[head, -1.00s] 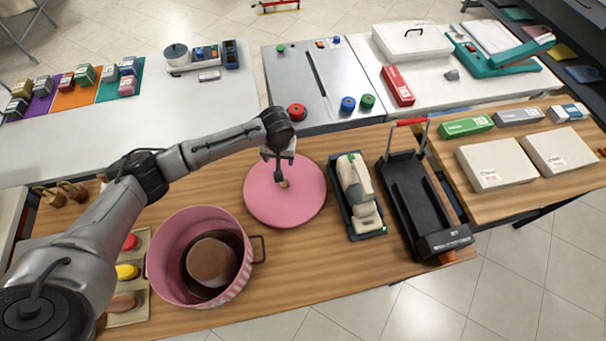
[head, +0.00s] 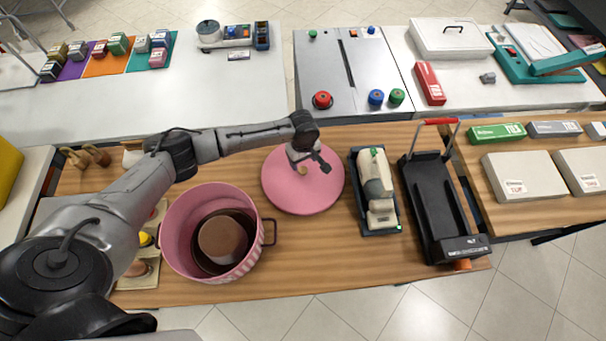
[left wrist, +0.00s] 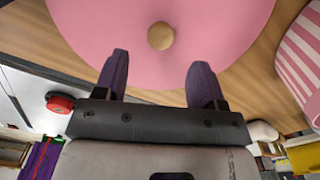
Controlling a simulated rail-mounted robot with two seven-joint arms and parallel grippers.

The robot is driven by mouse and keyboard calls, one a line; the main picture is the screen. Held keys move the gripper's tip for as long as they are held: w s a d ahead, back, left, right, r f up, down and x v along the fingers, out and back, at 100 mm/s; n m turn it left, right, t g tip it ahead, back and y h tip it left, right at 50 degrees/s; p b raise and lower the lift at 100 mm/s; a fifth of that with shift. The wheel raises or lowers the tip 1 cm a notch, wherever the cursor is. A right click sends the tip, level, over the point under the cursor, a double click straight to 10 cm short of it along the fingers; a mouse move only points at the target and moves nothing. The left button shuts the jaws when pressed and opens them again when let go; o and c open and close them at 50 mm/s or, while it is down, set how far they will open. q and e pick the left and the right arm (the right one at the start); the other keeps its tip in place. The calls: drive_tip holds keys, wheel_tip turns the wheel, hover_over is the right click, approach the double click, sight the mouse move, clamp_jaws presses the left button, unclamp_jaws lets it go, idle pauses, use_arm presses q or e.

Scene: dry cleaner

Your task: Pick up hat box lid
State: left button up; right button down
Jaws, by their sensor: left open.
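The hat box lid (head: 308,195) is a round pink disc lying flat on the wooden table in the head view. It has a small tan knob (left wrist: 161,36) at its centre, seen clearly in the left wrist view. My left gripper (head: 308,172) hangs over the lid close to the knob. In the left wrist view its two purple fingers (left wrist: 158,75) are spread apart, with nothing between them and the knob just beyond the tips. The open pink hat box (head: 173,222) stands to the left of the lid with a brown hat (head: 222,238) inside. My right gripper does not show.
A dark tray with a cream device (head: 375,190) stands right of the lid, and a black stand with a red handle (head: 432,200) stands further right. A grey panel with coloured knobs (head: 350,75) lies behind. Table in front of the lid is clear.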

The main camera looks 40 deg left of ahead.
sight(303, 169)
use_arm(q)
drive_tip(key=shift+f+b, duration=0.45)
drive_tip(key=shift+f, duration=2.85)
drive_tip(key=c, duration=1)
